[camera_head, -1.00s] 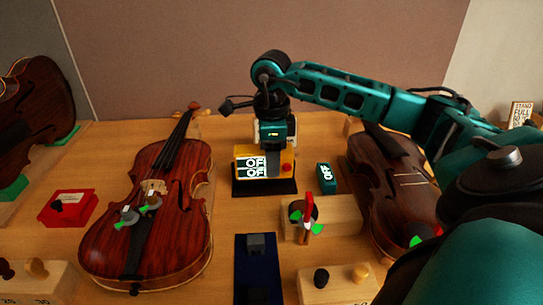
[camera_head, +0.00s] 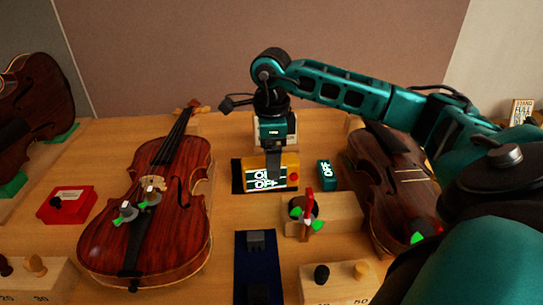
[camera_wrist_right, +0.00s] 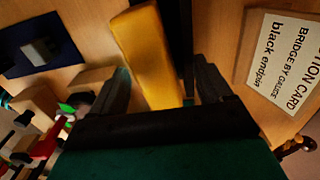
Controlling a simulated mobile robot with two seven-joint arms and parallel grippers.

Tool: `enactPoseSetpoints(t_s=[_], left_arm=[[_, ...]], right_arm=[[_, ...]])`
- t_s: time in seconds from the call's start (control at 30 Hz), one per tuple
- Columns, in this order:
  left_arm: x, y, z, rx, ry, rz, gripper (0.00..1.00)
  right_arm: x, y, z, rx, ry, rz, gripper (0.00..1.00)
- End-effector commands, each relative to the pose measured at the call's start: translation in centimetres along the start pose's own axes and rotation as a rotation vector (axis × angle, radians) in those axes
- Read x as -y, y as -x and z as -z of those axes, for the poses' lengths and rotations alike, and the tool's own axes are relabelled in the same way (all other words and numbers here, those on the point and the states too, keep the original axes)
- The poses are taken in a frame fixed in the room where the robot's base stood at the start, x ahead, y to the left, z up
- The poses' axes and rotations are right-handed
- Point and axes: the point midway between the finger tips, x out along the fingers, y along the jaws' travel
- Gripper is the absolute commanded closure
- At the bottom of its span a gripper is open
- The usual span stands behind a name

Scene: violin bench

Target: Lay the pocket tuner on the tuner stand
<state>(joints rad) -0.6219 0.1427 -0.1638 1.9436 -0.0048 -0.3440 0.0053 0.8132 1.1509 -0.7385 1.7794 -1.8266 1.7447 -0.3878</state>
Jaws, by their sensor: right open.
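The pocket tuner appears to be the yellow block (camera_head: 293,167) with a lit display and a red button. It sits over the right part of a flat dark pad (camera_head: 237,178), which appears to be the tuner stand; full contact is hard to judge. My right gripper (camera_head: 273,166) is open and points down at the tuner from behind. In the right wrist view, the yellow tuner (camera_wrist_right: 150,55) lies between the two spread fingers. The tuner's underside is hidden. My left gripper is out of view.
A small teal box (camera_head: 326,174) stands close right of the tuner. A wooden block (camera_head: 335,213) with a red-handled tool is in front. Violins lie left (camera_head: 160,220) and right (camera_head: 400,190). A navy mat (camera_head: 245,285) lies nearer. A card (camera_wrist_right: 285,60) shows in the wrist view.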

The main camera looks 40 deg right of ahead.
Motion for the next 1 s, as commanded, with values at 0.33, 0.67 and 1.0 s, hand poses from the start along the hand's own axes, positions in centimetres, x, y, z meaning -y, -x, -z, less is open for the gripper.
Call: enactPoseSetpoints(t_s=[0.33,0.67,1.0], left_arm=[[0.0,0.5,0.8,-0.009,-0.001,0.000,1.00],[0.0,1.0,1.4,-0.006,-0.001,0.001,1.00],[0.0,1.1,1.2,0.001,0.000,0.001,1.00]], right_arm=[[0.1,7.5,-0.1,0.007,0.000,0.006,0.21],[0.0,12.3,0.0,0.003,0.000,0.003,0.21],[0.0,12.6,0.0,0.002,0.000,0.001,0.21]])
